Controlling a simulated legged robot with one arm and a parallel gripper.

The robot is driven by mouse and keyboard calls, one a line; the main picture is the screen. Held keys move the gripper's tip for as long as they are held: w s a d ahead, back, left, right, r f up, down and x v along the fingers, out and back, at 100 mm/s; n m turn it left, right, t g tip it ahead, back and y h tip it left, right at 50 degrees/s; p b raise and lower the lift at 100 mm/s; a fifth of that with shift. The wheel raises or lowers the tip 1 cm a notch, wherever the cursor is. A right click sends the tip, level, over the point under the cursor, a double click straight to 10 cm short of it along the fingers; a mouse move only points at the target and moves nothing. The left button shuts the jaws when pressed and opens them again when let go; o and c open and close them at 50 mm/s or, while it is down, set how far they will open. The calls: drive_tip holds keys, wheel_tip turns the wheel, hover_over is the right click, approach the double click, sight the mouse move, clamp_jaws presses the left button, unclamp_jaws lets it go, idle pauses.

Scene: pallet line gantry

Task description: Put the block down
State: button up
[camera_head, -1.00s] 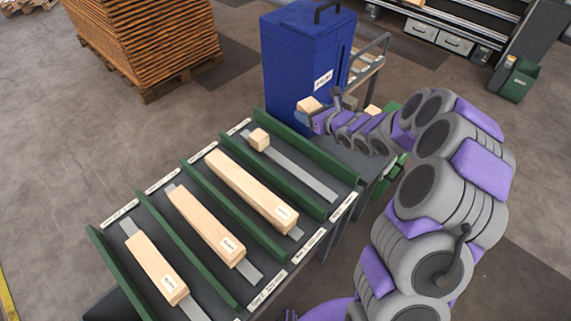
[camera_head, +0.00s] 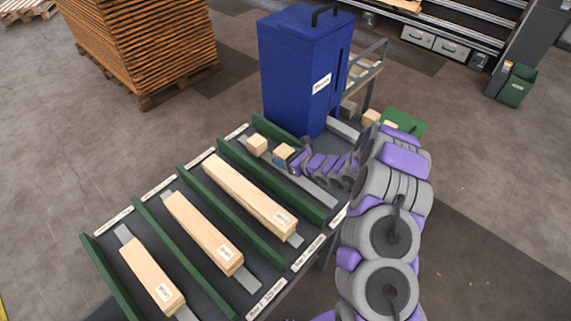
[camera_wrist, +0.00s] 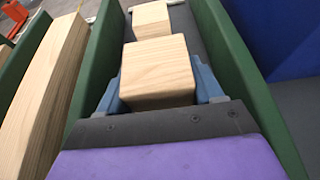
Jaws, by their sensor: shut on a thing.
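A light wooden block (camera_head: 284,151) is held in my gripper (camera_head: 289,158), over the lane of the sorting table nearest the blue bin. In the wrist view the same block (camera_wrist: 157,70) sits between the two blue fingers, which are shut on its sides. Another small wooden block (camera_head: 257,144) lies in the same lane, further along; it also shows just ahead of the held block in the wrist view (camera_wrist: 151,18). I cannot tell whether the held block touches the lane floor.
Green dividers (camera_head: 277,178) edge the lane on both sides. Longer wooden pieces (camera_head: 250,198) lie in the other lanes. The tall blue bin (camera_head: 300,75) stands close behind the table. A stack of boards (camera_head: 140,45) is at the back left.

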drive_tip(key=f, duration=0.1)
drive_tip(key=a+f, duration=0.1)
drive_tip(key=f, duration=0.1)
drive_tip(key=shift+f+b, duration=0.3)
drive_tip(key=shift+b, duration=0.05)
drive_tip(key=shift+d+r, duration=0.1)
drive_tip(key=shift+d, duration=0.4)
drive_tip(key=o, duration=0.8)
drive_tip(key=shift+o, duration=1.4)
drive_tip(key=shift+a, duration=0.4)
drive_tip(key=shift+d+r, duration=0.1)
drive_tip(key=shift+d, duration=0.2)
drive_tip(key=p+v, duration=0.2)
drive_tip(key=v, duration=0.8)
drive_tip(key=shift+s+d+r, duration=0.1)
drive_tip(key=shift+r, duration=0.1)
drive_tip(key=shift+s+d+r, duration=0.15)
drive_tip(key=shift+s+d, duration=0.35)
drive_tip(key=shift+d, duration=0.05)
